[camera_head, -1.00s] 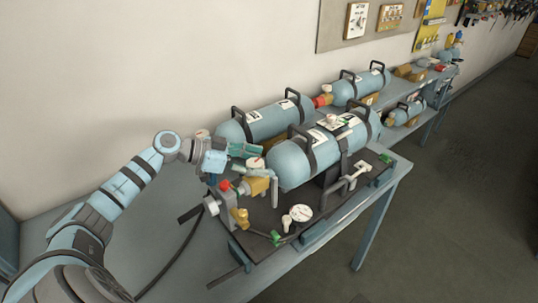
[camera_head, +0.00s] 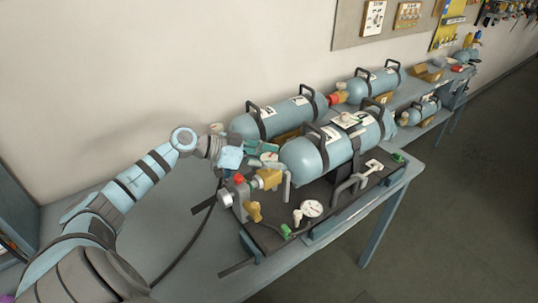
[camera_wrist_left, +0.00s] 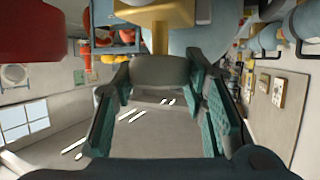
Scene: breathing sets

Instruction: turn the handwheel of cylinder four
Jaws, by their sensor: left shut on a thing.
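The front cylinder (camera_head: 305,159), light blue with dark straps and handles, lies on a dark base plate at the bench's near edge. A brass valve (camera_head: 271,179) is at its left end. My left gripper (camera_head: 258,152), with teal fingers, is at this valve end. In the left wrist view, its fingers (camera_wrist_left: 158,78) are on both sides of a grey rounded knob, apparently the handwheel (camera_wrist_left: 160,68), below a brass valve stem (camera_wrist_left: 158,35). The gripper is shut on it. The cylinder number is too small to read. My right gripper is not in view.
A second cylinder (camera_head: 283,117) lies close behind the front one, and others lie farther right. A red knob (camera_head: 239,179), a yellow fitting (camera_head: 254,211) and a white gauge (camera_head: 312,208) stand near the gripper.

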